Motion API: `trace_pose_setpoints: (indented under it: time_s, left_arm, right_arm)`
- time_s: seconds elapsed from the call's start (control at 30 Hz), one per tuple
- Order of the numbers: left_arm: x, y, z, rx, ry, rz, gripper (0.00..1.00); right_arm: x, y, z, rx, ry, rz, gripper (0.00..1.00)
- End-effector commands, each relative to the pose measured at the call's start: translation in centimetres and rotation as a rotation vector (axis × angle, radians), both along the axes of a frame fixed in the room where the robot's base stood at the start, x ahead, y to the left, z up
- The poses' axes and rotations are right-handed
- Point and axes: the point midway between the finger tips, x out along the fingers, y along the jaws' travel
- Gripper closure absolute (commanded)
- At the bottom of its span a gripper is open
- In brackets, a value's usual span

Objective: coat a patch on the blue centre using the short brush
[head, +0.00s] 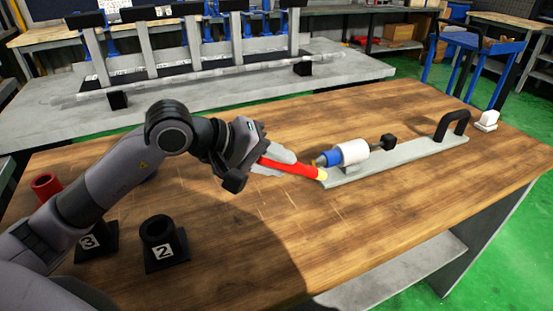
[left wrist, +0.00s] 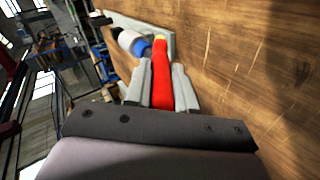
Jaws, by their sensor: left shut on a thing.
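My left gripper (head: 276,161) is shut on the red handle of the brush (head: 298,167), which has a yellow tip. The brush (left wrist: 160,82) also shows between the grey fingers of the left gripper (left wrist: 162,88) in the left wrist view. The blue centre (head: 331,158) is a short blue cylinder next to a white cylinder (head: 354,151) on a grey base plate (head: 405,154). It also shows in the left wrist view (left wrist: 141,47). The yellow tip is close beside the blue centre, at the plate's near end; I cannot tell whether they touch. My right gripper is not in view.
Black holders marked 2 (head: 163,245) and 3 (head: 98,241) and a red cup-like holder (head: 46,185) stand at the table's left. A black handle (head: 453,123) and a white block (head: 486,121) are at the right. The wooden table's front middle (head: 340,230) is clear.

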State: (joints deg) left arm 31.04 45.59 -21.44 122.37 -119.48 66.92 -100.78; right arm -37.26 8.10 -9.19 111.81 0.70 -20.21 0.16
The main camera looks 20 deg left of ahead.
Motion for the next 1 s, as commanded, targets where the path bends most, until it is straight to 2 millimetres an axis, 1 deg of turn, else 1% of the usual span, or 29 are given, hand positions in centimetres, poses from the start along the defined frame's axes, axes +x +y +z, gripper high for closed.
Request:
trace_pose_setpoints:
  time_s: [0.1,0.5,0.67,0.93,1.0]
  left_arm:
    - [-0.7,0.8,-0.3,0.003,-0.003,0.002,1.00]
    - [-3.7,3.4,-0.4,0.004,-0.004,0.003,1.00]
    - [-4.4,3.9,-0.1,0.003,-0.004,0.002,1.00]
    - [-4.4,3.9,0.1,0.001,-0.003,0.001,1.00]
    - [-4.5,4.0,0.0,0.003,-0.004,0.002,1.00]
  right_arm:
    - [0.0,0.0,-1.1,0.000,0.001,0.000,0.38]
    - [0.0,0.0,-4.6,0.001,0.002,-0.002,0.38]
    - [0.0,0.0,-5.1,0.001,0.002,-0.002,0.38]
    - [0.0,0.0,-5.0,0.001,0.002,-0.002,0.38]
    - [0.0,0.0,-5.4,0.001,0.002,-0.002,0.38]
